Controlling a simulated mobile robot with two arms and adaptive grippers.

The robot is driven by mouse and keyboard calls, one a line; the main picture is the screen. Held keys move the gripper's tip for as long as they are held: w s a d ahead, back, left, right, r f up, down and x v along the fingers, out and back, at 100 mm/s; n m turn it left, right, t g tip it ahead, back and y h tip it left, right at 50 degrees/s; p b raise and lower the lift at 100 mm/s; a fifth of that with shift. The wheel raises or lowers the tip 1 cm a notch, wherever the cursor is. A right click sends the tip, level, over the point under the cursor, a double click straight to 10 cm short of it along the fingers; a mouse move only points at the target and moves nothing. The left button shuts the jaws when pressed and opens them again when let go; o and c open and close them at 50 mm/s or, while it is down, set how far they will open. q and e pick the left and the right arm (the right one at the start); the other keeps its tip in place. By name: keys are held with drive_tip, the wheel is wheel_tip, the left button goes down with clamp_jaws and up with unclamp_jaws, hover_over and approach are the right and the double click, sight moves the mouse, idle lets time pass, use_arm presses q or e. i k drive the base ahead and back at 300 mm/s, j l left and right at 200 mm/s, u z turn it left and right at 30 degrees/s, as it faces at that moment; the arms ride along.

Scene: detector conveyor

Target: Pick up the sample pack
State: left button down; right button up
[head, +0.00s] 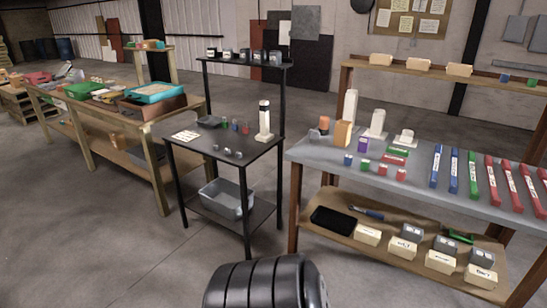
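I cannot tell for certain which item is the sample pack. A black table (205,147) in the middle bears a white card (186,136), a small grey tray (211,121), several small dark and coloured pieces (236,126) and a white upright device (264,122). A grey-topped bench (432,204) at the right bears small red, blue, green and purple blocks, a tan box (343,134) and several long blue, green and red bars (473,174). Neither of my grippers is in view.
A grey bin (226,203) sits on the black table's lower shelf. The right bench's lower shelf holds a black tray (333,221) and several labelled boxes (404,248). A wooden table (152,176) with trays stands at the left.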

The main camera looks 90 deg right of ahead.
sight(446, 264)
drive_tip(key=z, duration=4.2)
drive_tip(key=i+z, duration=0.35)
drive_tip(key=i, duration=0.7)
